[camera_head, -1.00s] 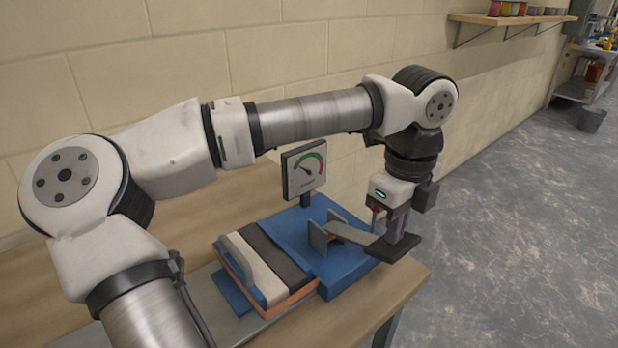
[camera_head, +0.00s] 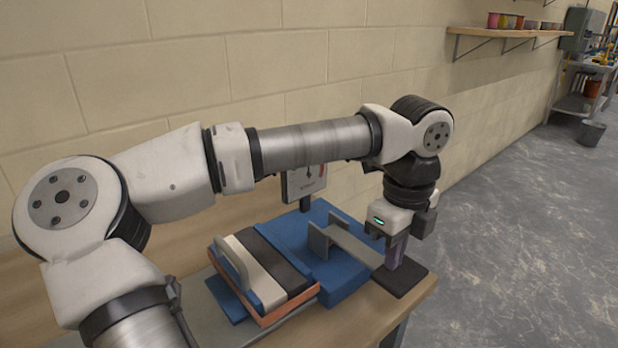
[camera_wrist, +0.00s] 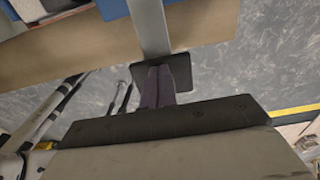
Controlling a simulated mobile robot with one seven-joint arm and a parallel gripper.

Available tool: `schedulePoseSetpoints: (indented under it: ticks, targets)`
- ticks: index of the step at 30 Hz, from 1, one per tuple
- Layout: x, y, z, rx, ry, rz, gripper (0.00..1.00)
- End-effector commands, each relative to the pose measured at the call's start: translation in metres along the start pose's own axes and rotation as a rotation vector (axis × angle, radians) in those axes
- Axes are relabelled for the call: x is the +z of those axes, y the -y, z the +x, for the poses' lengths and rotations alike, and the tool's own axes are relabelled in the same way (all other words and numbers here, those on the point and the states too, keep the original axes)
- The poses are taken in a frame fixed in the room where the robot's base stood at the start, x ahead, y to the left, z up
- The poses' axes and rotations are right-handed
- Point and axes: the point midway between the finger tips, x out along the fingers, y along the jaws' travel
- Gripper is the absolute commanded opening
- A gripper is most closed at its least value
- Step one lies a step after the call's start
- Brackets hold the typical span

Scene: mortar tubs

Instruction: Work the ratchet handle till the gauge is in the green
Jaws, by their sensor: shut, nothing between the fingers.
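The ratchet handle (camera_head: 357,246) is a flat grey lever running from an upright bracket on a blue press to a black pad (camera_head: 404,280) at its free end. My gripper (camera_head: 391,265) is shut and empty, fingers pointing down at the pad; they appear to touch its top. In the wrist view the closed fingertips (camera_wrist: 157,70) overlap the pad (camera_wrist: 180,72), with the lever (camera_wrist: 149,28) leading away above. The gauge (camera_head: 305,184) stands on a post behind the press. My arm hides the upper part of its dial, so the needle's reading and the green band cannot be seen.
A wall shelf (camera_head: 500,43) holds small pots.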

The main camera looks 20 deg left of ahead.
Motion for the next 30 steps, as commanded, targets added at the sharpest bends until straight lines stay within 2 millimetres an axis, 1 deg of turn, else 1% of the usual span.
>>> schedulePoseSetpoints:
  ticks: [18,21,30]
  targets:
    - [0.001,0.001,-0.075,-0.002,-0.002,0.002,0.00]
    - [0.001,0.001,-0.079,-0.002,-0.002,0.002,0.00]
    - [0.001,0.001,-0.078,-0.002,-0.002,0.002,0.00]
